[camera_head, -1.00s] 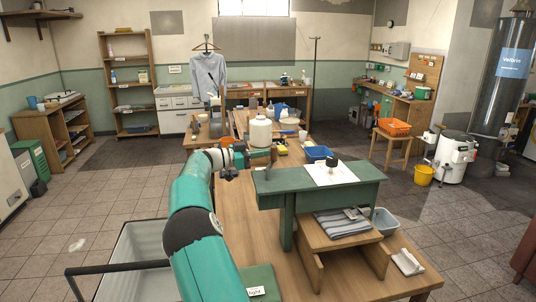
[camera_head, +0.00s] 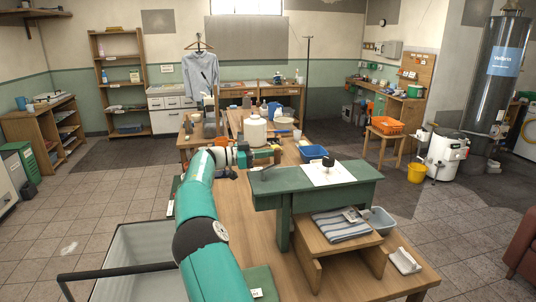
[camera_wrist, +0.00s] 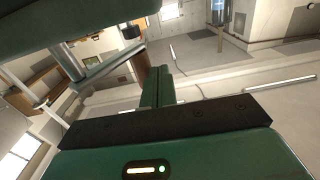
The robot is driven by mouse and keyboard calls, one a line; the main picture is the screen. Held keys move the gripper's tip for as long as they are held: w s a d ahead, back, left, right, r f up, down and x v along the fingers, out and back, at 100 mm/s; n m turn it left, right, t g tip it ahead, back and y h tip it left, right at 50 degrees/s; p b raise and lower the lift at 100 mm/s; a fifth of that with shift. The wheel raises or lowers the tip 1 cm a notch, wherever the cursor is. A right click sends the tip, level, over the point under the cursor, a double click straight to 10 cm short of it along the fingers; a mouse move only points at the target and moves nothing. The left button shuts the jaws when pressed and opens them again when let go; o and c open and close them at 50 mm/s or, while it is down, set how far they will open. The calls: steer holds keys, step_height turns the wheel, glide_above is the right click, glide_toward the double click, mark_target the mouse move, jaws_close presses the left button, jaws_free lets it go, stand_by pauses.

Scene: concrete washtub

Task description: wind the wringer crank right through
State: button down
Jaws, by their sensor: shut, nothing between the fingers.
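My gripper (camera_head: 248,158) is at the end of my teal arm, left of the green bench (camera_head: 345,190) and in front of the white round container (camera_head: 256,131). In the wrist view its green fingers (camera_wrist: 157,87) are together with nothing between them. A small brown and dark object (camera_head: 277,156) shows just right of my gripper; I cannot tell whether it is part of the wringer. No wringer crank can be made out for certain in either view.
The green bench carries a white sheet with a black knob-like object (camera_head: 328,162). A blue tub (camera_head: 313,152) sits behind it. A grey striped cloth (camera_head: 342,227) lies on a low wooden stand. A green slab (camera_wrist: 70,25) crosses the top of the wrist view.

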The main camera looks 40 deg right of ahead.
steer(key=shift+s+d, duration=0.2)
steer(key=shift+s, duration=0.3)
steer(key=shift+s+d, duration=0.2)
steer(key=shift+s, duration=0.25)
steer(key=shift+s+d, duration=0.1)
stand_by(0.4)
steer(key=v, duration=1.3)
steer(key=shift+a, duration=0.2)
